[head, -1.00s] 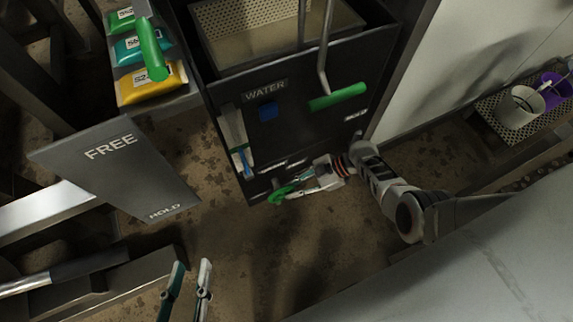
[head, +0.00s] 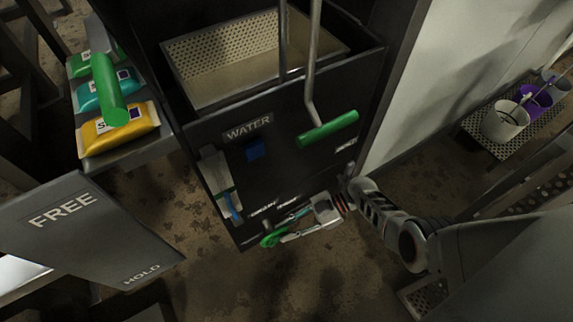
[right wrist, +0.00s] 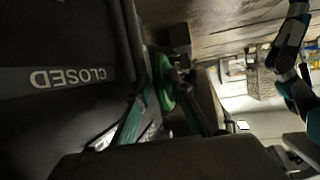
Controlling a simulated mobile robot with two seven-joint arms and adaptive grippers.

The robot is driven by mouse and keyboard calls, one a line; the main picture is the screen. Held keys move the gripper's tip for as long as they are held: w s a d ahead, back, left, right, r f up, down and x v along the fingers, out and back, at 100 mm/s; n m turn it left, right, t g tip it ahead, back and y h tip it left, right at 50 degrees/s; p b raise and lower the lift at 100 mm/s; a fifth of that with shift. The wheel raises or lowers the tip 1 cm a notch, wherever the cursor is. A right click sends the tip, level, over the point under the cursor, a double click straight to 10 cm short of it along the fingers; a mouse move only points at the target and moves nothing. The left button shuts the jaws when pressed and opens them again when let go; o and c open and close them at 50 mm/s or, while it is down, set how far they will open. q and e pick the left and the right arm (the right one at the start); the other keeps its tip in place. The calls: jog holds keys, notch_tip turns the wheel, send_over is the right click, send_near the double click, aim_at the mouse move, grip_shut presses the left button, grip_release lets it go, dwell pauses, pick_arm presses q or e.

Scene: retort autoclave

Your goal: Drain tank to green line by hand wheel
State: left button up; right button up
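The dark tank (head: 290,165) labelled WATER stands in the middle of the head view. A small green hand wheel (head: 270,240) sits low on its front. An upright gauge (head: 213,172), whitish above and blue at its lower end, is on the tank's left front; a green line cannot be made out clearly. My right gripper (head: 285,231) is at the wheel, its fingers pointing left. In the right wrist view the wheel (right wrist: 164,84) lies between the fingertips; whether they press on it is unclear. My left gripper is out of the head view.
A green-handled lever (head: 328,130) hangs in front of the tank. A FREE/HOLD panel (head: 85,235) and colored packets (head: 118,128) are at left. Buckets (head: 506,122) stand on a perforated shelf at right. A CLOSED label (right wrist: 70,77) shows in the wrist view.

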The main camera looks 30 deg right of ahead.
jog(key=shift+o, duration=0.3)
jog(key=shift+w+r, duration=0.1)
jog(key=shift+w, duration=0.05)
jog(key=shift+d, duration=0.2)
jog(key=v, duration=1.1)
jog(key=shift+d+r, duration=0.2)
